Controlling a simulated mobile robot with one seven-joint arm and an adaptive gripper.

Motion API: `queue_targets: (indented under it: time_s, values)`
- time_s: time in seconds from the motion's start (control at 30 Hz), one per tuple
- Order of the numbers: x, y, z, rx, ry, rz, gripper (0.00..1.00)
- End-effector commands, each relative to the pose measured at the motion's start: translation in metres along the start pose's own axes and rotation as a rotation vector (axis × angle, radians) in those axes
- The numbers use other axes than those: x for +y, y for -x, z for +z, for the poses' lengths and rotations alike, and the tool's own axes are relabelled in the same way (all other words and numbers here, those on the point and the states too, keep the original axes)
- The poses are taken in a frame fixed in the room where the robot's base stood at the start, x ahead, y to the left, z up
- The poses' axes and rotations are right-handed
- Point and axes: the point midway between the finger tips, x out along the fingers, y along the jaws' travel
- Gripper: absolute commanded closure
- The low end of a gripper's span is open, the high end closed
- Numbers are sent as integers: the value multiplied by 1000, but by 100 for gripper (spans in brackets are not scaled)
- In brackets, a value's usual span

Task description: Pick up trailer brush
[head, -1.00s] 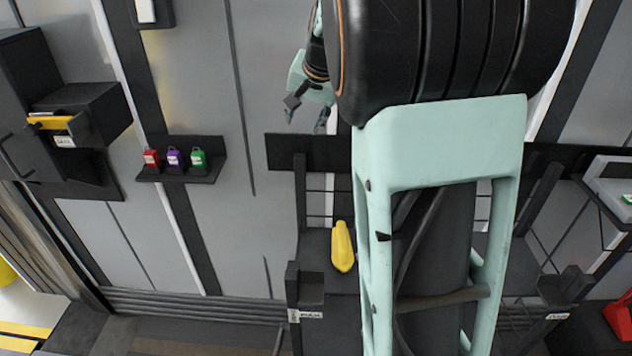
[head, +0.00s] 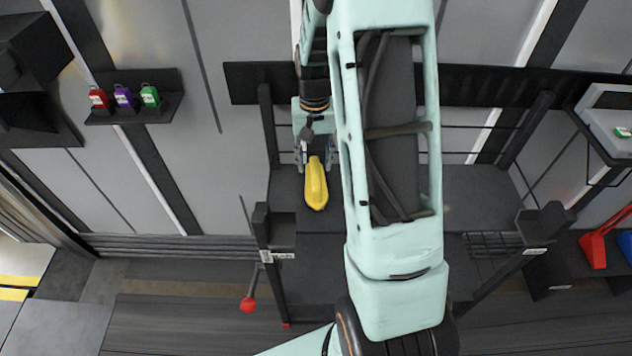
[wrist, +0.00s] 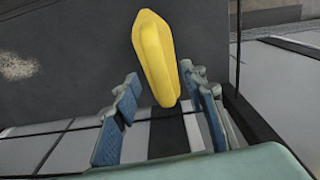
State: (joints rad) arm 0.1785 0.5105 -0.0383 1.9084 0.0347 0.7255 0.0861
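A long yellow object (head: 316,187) lies on a dark shelf (head: 350,215) near the middle of the head view. It is the only thing near my gripper; I cannot make out bristles on it. My gripper (head: 315,163) is open at its upper end, with a finger on either side. In the wrist view the yellow object (wrist: 158,60) lies ahead between the open fingers of my gripper (wrist: 160,80), mostly beyond the tips. Space shows between it and both fingers, and nothing is held.
Red, purple and green tags (head: 123,97) sit on a small wall ledge at upper left. A dark bracket (head: 278,228) stands left of the yellow object. A red ball-ended lever (head: 248,304) is below it. A red dustpan-like item (head: 594,249) is at far right.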

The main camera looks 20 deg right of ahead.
Motion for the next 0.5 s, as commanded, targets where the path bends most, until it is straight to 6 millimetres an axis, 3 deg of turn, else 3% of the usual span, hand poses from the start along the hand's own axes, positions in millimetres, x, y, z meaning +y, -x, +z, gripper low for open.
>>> queue_targets:
  time_s: [0.5]
  values:
    - [3,-55,3,2,-2,0,61]
